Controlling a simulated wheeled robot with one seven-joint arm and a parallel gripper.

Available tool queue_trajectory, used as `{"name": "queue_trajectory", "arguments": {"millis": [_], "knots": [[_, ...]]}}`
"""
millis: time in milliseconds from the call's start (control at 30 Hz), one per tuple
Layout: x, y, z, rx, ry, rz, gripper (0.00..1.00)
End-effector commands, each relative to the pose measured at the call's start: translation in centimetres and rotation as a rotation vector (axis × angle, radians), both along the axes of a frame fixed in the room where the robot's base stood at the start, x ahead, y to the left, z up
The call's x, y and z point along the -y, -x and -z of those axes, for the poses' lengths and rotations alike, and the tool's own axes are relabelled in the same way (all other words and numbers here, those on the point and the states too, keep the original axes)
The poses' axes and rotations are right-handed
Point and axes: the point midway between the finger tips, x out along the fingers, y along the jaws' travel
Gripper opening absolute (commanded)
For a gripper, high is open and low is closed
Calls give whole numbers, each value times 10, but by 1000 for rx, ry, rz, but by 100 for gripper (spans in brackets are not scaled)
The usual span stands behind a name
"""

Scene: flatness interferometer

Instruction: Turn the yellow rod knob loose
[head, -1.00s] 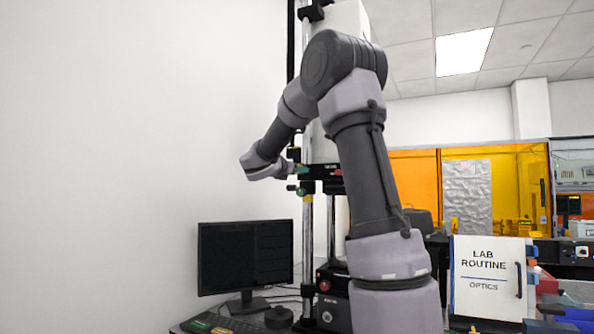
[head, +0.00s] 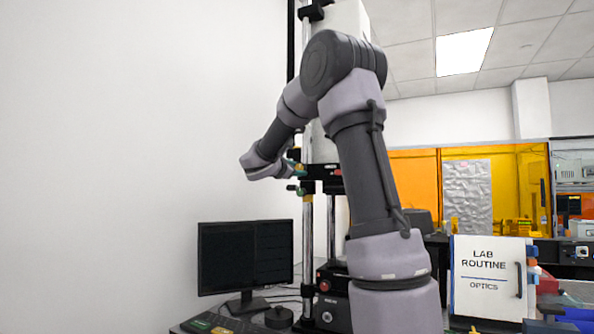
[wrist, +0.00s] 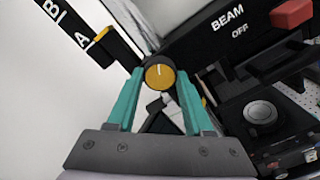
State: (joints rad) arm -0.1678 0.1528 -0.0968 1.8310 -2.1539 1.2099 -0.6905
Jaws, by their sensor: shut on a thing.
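The yellow rod knob (wrist: 160,76) shows in the wrist view as a round yellow face with a pale line and a dark rim. My gripper (wrist: 160,80) has its two teal fingers on either side of the knob, shut on it. In the head view my gripper (head: 296,170) is small and partly hidden at the upright rod of the stand. I cannot make out the yellow knob there.
A black panel marked BEAM OFF (wrist: 230,25) with a red button (wrist: 293,13) is right of the knob. A black bar marked A and B (wrist: 70,25) is at upper left. A monitor (head: 245,257) stands below my arm.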

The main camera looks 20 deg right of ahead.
Motion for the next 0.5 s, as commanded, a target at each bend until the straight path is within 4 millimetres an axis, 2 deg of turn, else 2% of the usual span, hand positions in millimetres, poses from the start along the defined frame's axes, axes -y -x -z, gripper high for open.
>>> {"name": "queue_trajectory", "arguments": {"millis": [500], "knots": [[-1, 0, 0, 385, -303, 0, 0]]}}
